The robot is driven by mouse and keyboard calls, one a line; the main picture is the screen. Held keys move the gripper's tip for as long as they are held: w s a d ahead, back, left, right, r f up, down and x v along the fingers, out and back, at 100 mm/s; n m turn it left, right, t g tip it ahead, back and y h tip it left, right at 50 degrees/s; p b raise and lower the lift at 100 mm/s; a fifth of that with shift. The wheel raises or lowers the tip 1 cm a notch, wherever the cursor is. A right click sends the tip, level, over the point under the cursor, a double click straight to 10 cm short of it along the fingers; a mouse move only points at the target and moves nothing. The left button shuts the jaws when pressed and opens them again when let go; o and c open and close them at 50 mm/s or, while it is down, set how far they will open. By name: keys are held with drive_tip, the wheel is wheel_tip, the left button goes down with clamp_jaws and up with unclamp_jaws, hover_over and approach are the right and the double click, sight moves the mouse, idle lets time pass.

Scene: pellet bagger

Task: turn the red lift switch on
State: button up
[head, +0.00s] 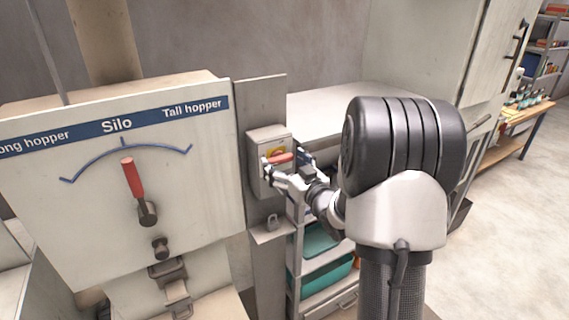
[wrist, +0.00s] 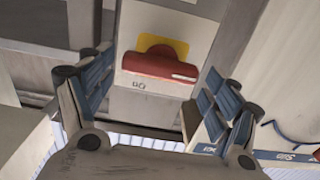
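The red lift switch (head: 280,158) is a red handle on a yellow plate, on the front of a small grey box (head: 262,137) fixed to a metal post. In the wrist view the red handle (wrist: 158,67) lies about level across the yellow plate (wrist: 165,46), above a small mark on the box. My gripper (wrist: 155,95) is open, its two blue-padded fingers spread to the left and right of the box, with the handle between and beyond them. In the head view my gripper (head: 285,172) is right at the switch; whether it touches the handle cannot be told.
A large panel (head: 80,215) labelled Silo, with a red-handled lever (head: 132,178) and a curved scale, stands to the left. A shelf with teal bins (head: 318,275) is below my arm. A pale worktop (head: 340,108) lies behind. Open floor is at right.

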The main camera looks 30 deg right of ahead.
drive_tip(key=c, duration=0.7)
drive_tip(key=shift+c, duration=0.2)
drive_tip(key=shift+m, duration=0.4)
drive_tip(key=m, duration=0.2)
drive_tip(key=shift+d+m, duration=0.1)
drive_tip(key=shift+m, duration=0.3)
drive_tip(key=m+p, duration=0.1)
drive_tip(key=m, duration=0.2)
drive_tip(key=shift+m, duration=0.4)
drive_tip(key=m+p, duration=0.1)
drive_tip(key=m, duration=0.4)
drive_tip(key=shift+d+f+p, duration=0.1)
drive_tip(key=shift+d+p, duration=0.05)
drive_tip(key=shift+p, duration=0.2)
drive_tip(key=m+p, duration=0.1)
drive_tip(key=m, duration=0.4)
drive_tip(key=shift+f+p, duration=0.15)
drive_tip(key=shift+p, duration=0.2)
drive_tip(key=shift+m, duration=0.4)
